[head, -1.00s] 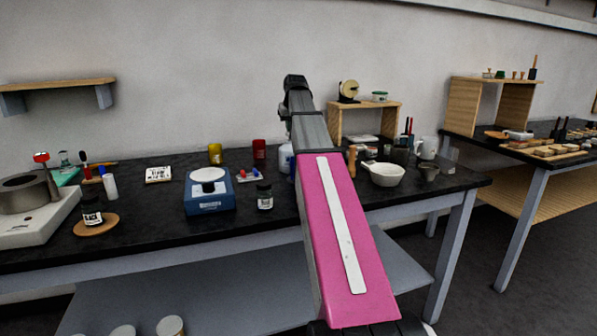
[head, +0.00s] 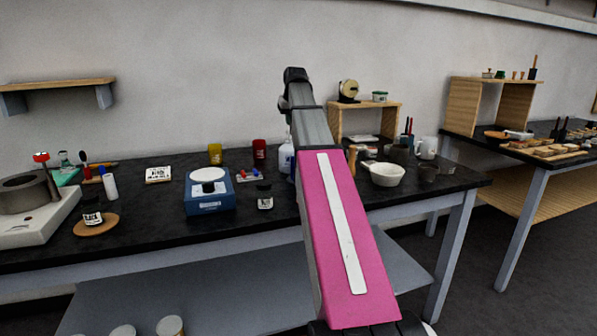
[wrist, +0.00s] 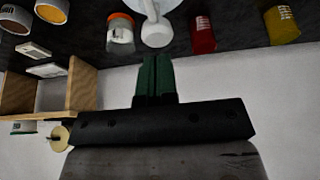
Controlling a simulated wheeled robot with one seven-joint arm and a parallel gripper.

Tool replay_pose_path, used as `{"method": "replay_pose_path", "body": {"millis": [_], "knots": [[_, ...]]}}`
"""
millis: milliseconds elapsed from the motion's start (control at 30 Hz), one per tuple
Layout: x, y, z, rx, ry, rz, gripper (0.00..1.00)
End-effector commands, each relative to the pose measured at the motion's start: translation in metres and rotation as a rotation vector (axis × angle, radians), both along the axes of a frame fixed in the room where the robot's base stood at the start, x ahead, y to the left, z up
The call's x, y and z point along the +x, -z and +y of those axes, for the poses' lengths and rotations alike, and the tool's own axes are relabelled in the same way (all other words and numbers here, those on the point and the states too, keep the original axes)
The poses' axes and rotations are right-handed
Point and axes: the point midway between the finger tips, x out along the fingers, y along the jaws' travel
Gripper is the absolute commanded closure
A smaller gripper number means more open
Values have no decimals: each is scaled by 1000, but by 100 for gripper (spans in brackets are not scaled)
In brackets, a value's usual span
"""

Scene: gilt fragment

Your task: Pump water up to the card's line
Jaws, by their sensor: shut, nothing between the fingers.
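A white pump bottle (head: 286,158) stands on the dark bench, partly hidden behind my arm. In the wrist view, which looks upside down, its white pump head (wrist: 156,32) lies just beyond my fingertips; I cannot tell whether they touch. My gripper (wrist: 155,62) has its green fingers together, with nothing between them. In the head view my arm hides the gripper. A white card with dark marks (head: 158,174) lies on the bench at left; its line is too small to read. No water level is visible.
A blue device with a white round top (head: 208,195), a small black-lidded jar (head: 264,198), and yellow (head: 215,153) and red (head: 259,152) containers stand left of my arm.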

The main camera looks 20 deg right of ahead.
Motion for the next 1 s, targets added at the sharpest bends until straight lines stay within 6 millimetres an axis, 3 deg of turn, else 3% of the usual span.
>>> {"method": "replay_pose_path", "body": {"millis": [1000], "knots": [[0,24,0,0,0,0,100]]}}
